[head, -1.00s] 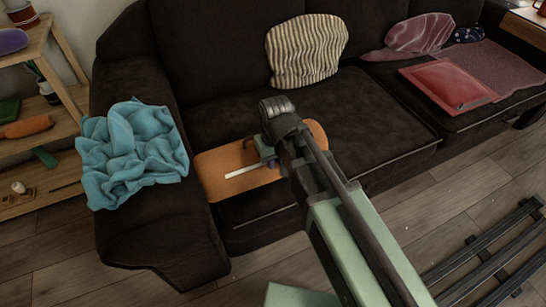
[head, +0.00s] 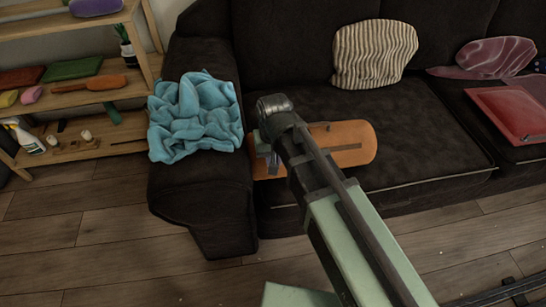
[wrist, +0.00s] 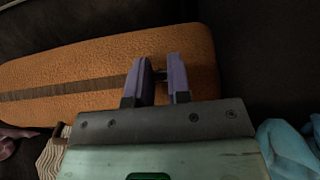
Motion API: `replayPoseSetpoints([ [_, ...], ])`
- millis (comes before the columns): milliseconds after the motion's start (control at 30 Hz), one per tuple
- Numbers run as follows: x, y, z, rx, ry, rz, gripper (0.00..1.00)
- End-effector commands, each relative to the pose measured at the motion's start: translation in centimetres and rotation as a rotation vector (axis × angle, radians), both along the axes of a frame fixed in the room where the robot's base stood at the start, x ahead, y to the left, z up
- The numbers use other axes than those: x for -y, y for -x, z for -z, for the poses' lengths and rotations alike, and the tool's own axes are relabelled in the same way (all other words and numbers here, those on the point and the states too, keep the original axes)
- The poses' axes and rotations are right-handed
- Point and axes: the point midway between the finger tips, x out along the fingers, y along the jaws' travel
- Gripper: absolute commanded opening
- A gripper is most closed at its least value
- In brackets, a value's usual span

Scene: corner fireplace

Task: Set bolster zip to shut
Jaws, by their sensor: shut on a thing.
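The orange bolster (head: 357,134) lies on the sofa seat; it spans the upper wrist view (wrist: 70,66). A brown zip strip (wrist: 65,88) runs along it to the jaws in the wrist view, and also shows right of my arm in the head view (head: 347,147). My gripper (wrist: 160,72) is at the end of that strip, near the bolster's left end in the head view. Its purple fingers are shut on a small dark zip pull (wrist: 160,75), mostly hidden between them. No pale strip shows beyond the fingers. In the head view my arm covers the bolster's middle.
The dark sofa (head: 440,150) surrounds the bolster. A crumpled blue throw (head: 195,118) lies on the armrest close to my gripper. A striped cushion (head: 373,54) leans on the backrest; a red folder (head: 510,112) lies at right. A shelf (head: 110,98) stands left.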

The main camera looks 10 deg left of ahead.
Motion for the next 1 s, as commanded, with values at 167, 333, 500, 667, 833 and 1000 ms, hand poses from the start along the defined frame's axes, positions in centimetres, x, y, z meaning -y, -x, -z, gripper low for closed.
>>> replayPoseSetpoints([
  [167,0.0,0.0,0.0,0.001,0.000,-0.001,0.33],
  [333,0.0,0.0,0.0,0.001,0.000,-0.001,0.45],
  [500,0.0,0.0,-0.1,0.001,0.000,-0.001,0.45],
  [667,0.0,0.0,-1.8,0.001,0.000,-0.001,0.45],
  [833,0.0,0.0,-5.9,0.001,0.000,-0.001,0.45],
  [1000,0.0,0.0,-10.0,0.001,0.000,-0.001,0.45],
])
